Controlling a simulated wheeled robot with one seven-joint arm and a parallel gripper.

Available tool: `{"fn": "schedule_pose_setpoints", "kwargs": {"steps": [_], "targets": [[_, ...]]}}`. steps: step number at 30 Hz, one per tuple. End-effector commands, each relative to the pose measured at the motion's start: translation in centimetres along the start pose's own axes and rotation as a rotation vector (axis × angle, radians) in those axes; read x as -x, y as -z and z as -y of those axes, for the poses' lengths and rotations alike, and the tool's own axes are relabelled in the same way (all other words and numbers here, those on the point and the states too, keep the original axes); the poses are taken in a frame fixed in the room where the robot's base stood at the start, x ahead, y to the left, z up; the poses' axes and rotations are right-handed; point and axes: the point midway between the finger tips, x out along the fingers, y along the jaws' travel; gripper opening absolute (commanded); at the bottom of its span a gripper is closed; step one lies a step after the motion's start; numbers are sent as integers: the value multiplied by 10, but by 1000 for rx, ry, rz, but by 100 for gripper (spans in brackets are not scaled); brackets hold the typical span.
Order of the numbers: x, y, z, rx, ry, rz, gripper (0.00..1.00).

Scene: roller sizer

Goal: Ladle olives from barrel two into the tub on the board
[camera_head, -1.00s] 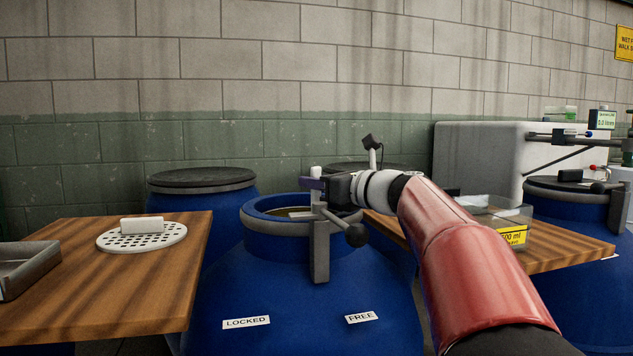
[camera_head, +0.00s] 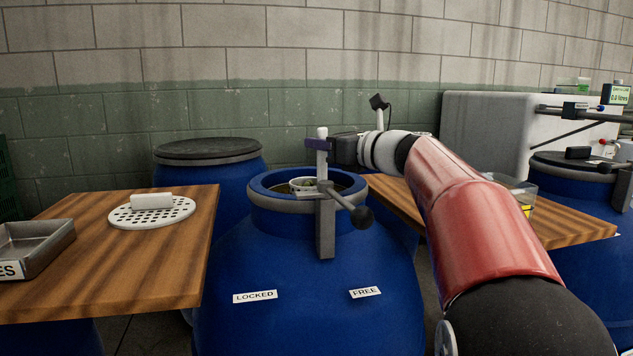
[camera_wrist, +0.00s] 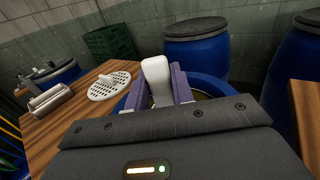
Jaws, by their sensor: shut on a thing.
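My gripper (camera_head: 319,146) is shut on the white handle of a ladle (camera_head: 322,133) above the open blue barrel (camera_head: 300,240). Its purple fingers clasp the handle in the wrist view (camera_wrist: 157,82). The ladle's bowl (camera_head: 303,184) shows at the barrel's mouth with greenish olives in it. Whether it is clear of the brine cannot be told. The clear tub (camera_head: 519,187) with a yellow label stands on the wooden board (camera_head: 565,225) at the right, partly hidden by my red arm.
A grey bar with a black-knobbed lever (camera_head: 361,216) sits at the barrel's front rim, over LOCKED and FREE labels. The left board holds a perforated white disc (camera_head: 180,214) and a metal tray (camera_head: 40,250). A lidded barrel (camera_head: 208,155) stands behind.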

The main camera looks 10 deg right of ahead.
Motion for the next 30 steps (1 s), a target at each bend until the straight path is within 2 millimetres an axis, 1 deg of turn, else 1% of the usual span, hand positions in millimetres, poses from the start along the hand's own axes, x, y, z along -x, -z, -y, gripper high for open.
{"fn": "schedule_pose_setpoints", "kwargs": {"steps": [1, 27, 30], "targets": [[0, -8, 0, 1, 0, 1, 1], [0, -68, 0, 0, 0, 1, 1], [0, -72, 0, 1, 0, 2, 1]]}}
